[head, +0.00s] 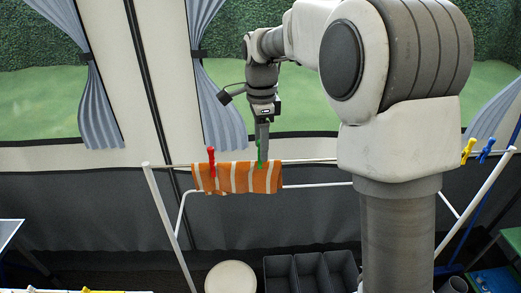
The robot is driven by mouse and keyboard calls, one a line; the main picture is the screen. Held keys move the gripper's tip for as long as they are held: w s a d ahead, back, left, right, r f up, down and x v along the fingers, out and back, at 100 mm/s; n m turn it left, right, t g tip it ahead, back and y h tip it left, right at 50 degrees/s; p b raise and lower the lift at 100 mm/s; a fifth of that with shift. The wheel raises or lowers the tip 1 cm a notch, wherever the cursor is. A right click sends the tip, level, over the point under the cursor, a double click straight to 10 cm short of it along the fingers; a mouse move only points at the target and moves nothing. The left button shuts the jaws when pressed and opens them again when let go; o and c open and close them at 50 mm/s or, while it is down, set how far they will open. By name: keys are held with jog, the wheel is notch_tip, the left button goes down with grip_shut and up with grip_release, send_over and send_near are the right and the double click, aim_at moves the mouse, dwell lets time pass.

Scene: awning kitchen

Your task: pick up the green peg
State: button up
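The green peg (259,157) is upright on the upper rail of a white drying rack, clipped over the right part of an orange and white striped cloth (236,178). My gripper (263,146) points down from above, with its fingertips right at the peg's upper part. The fingers look narrow from here and partly overlap the peg. I cannot tell whether they are closed on it or only beside it.
A red peg (212,161) holds the cloth's left part. A yellow peg (468,151) and a blue peg (487,149) sit at the rail's right end. Below are a round white stool top (230,277) and dark bins (311,272). A curtain (217,100) hangs behind.

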grip_shut()
jog(key=shift+r, duration=0.1)
jog(key=shift+r, duration=0.35)
notch_tip(320, 180, up, 3)
jog(key=shift+a+r, duration=0.1)
jog(key=s+d+r+b, duration=0.1)
jog(key=s+d+r, duration=0.3)
jog(key=d+r, duration=0.3)
jog(key=d, duration=0.4)
